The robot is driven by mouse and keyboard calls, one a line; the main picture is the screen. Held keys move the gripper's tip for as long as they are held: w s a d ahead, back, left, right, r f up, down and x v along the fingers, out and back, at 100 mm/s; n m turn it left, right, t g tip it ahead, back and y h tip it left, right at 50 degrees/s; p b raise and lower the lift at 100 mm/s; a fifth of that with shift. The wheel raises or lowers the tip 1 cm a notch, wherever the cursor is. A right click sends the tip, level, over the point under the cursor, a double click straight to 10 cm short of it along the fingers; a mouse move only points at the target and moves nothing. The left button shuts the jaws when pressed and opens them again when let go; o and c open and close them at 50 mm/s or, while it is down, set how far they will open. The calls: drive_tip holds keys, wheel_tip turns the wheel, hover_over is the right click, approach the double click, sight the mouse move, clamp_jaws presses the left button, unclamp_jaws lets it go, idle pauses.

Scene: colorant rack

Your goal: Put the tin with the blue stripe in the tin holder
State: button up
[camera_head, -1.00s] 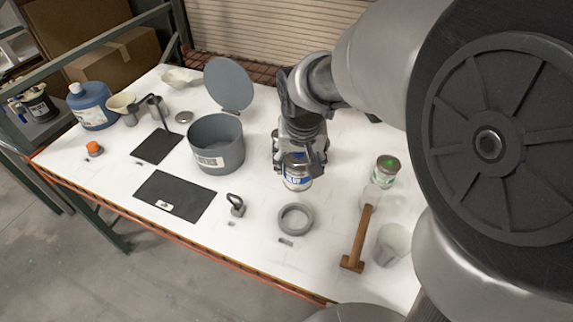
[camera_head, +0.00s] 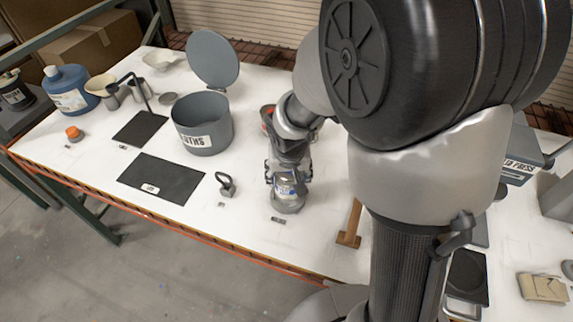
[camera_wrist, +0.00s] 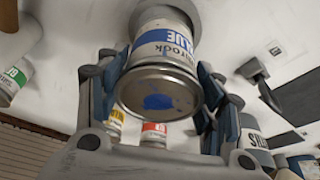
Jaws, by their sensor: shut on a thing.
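The blue-striped tin (camera_head: 287,188) is in my gripper (camera_head: 286,178). In the wrist view the tin (camera_wrist: 168,45) has a white label with blue print and a blue spot on its metal lid. The fingers of my gripper (camera_wrist: 163,78) are on both sides of it. The tin holder, a grey ring (camera_head: 288,208), is directly below the tin in the head view. The ring (camera_wrist: 196,12) also shows around the tin's far end in the wrist view. I cannot tell whether the tin's base rests on the table inside it.
A green-labelled tin (camera_wrist: 14,80), a yellow one (camera_wrist: 115,121) and a red one (camera_wrist: 154,132) stand behind. A small weight with a handle (camera_head: 226,186) is left of the holder, a wooden tool (camera_head: 350,225) right. A grey pot (camera_head: 203,125) stands further left.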

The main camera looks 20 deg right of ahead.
drive_tip(key=shift+f+b, duration=0.85)
drive_tip(key=shift+f, duration=1.25)
drive_tip(key=shift+f, duration=0.2)
drive_tip(key=o, duration=1.4)
drive_tip(key=shift+c, duration=0.2)
drive_tip(key=shift+r, duration=0.1)
drive_tip(key=p+v, duration=0.4)
drive_tip(key=v, duration=0.8)
drive_tip(key=shift+s+r, duration=0.1)
drive_tip(key=shift+r, duration=0.2)
drive_tip(key=s+r+n, duration=0.1)
drive_tip(key=s+r, duration=0.5)
drive_tip(key=s, duration=0.2)
drive_tip(key=s+r+n+t, duration=0.1)
drive_tip(key=s+r, duration=0.5)
drive_tip(key=s, duration=0.3)
drive_tip(key=shift+s+d+n+y, duration=0.3)
drive_tip(key=shift+s+d+y, duration=0.05)
drive_tip(key=shift+d+y, duration=0.1)
